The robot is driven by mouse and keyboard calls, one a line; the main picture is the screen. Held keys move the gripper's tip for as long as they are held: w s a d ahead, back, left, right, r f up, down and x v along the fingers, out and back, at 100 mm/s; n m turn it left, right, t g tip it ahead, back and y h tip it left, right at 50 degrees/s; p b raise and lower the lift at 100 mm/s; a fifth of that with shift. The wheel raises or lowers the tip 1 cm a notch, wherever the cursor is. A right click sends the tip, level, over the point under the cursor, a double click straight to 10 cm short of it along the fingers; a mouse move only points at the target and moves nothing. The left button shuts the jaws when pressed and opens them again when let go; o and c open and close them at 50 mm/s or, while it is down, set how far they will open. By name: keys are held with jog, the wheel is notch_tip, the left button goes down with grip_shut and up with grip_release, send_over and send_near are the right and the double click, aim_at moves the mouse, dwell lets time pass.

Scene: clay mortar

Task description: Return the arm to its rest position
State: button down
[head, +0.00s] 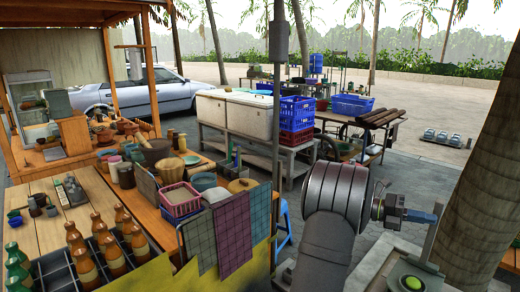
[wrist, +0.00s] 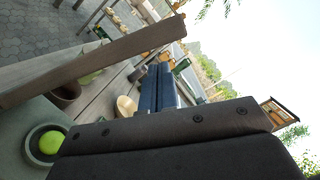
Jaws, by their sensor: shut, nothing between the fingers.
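My gripper (head: 428,262) is at the lower right of the head view, beyond my grey wrist. It hangs above a grey surface, close to a green dome in a round dark ring (head: 412,283). The gripper is shut with nothing held. In the wrist view, long dark parts of my gripper cross the picture and hide much of it. The green dome (wrist: 50,142) shows at the lower left there. A brown bowl (wrist: 66,93) and a pale bowl (wrist: 126,106) are partly visible.
A wooden stall counter (head: 85,205) with bottles, bowls and a pink basket (head: 180,200) fills the left. White cooler boxes (head: 240,112) and blue crates (head: 297,113) stand behind. A palm trunk (head: 490,200) is close on the right of my gripper.

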jog(key=w+a+f, duration=0.2)
jog(key=w+a, duration=0.1)
jog(key=a, duration=0.7)
jog(key=s+d+r, duration=0.2)
jog(key=d, duration=0.9)
jog(key=s+a+f+m+g, duration=0.1)
jog(key=s+a+f+m, duration=0.4)
jog(key=a+f, duration=0.6)
jog(key=shift+s+a+f, duration=0.15)
jog(key=shift+s+a, duration=0.45)
jog(key=shift+a, duration=0.05)
